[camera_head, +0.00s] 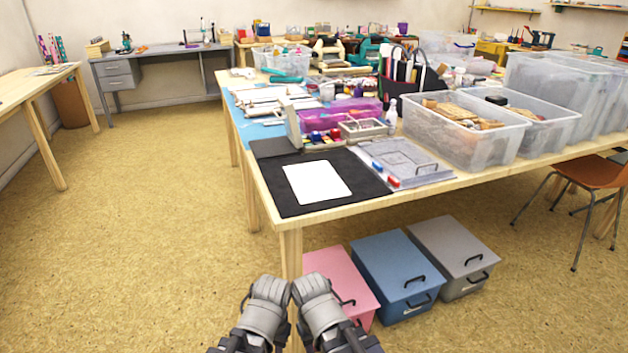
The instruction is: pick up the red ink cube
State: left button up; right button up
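Small red and blue blocks (325,136) stand at the back of the black mat (284,202), beside a small compartmented holder (364,129). All are too small to tell which is the red ink cube. My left gripper (268,290) and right gripper (311,289) are side by side at the bottom, in front of the table and well away from these blocks. Their fingertips do not show clearly, and I see nothing held.
A white sheet (317,181) lies on the mat. Clear bins (464,140) crowd the table's right side. Pink (338,283), blue (394,270) and grey (449,252) lidded boxes stand under the table's front edge. The floor to the left is clear.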

aim_at(335, 133)
jog(key=i+l+u, duration=0.1)
jog(key=u, duration=0.25)
jog(key=i+l+u, duration=0.2)
jog(key=u, duration=0.15)
jog(key=i+l+u, duration=0.2)
jog(key=u, duration=0.2)
